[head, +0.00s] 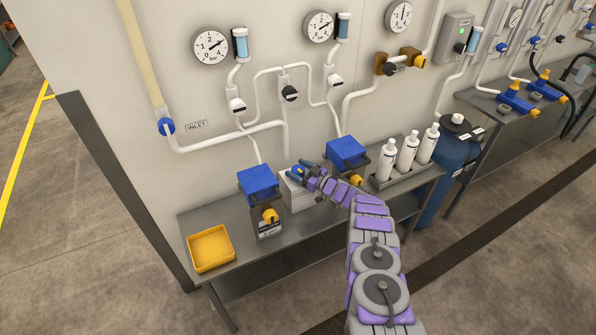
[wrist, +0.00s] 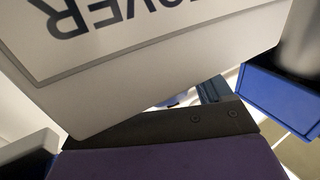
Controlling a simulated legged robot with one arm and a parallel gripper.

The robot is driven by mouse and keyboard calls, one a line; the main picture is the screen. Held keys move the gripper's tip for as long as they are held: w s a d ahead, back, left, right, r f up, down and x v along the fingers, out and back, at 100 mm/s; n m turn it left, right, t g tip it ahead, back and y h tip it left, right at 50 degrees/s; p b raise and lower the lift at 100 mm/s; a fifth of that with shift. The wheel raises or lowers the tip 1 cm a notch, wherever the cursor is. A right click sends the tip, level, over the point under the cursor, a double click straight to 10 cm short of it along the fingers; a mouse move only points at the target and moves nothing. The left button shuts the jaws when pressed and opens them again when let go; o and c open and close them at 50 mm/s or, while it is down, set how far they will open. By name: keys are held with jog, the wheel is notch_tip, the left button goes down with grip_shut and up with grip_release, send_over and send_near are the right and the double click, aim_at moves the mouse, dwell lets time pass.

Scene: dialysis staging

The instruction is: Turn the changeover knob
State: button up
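The changeover unit is a white box (head: 300,196) on the bench between two blue-topped units. In the wrist view its white face (wrist: 150,50) fills the upper part, with upside-down lettering ending in "OVER". A small blue knob (head: 297,171) shows at the top of the box in the head view. My gripper (head: 303,169) is at this knob, its dark blue fingers appearing on either side of it. Whether the fingers touch or clamp the knob cannot be told. In the wrist view the knob and fingertips are mostly hidden.
Blue-topped units with yellow knobs stand left (head: 258,181) and right (head: 346,150) of the box, close to my gripper. White bottles (head: 408,150) stand in a rack to the right. A yellow tray (head: 211,248) sits at the bench's left end. Pipes and gauges line the wall.

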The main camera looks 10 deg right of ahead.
aim_at(304, 173)
jog(key=shift+o, duration=0.3)
jog(key=shift+s, duration=0.1)
jog(key=p+v, duration=0.1)
jog(key=v, duration=0.6)
jog(key=shift+d+p, duration=0.15)
jog(key=shift+p, duration=0.15)
jog(key=shift+s+d, duration=0.1)
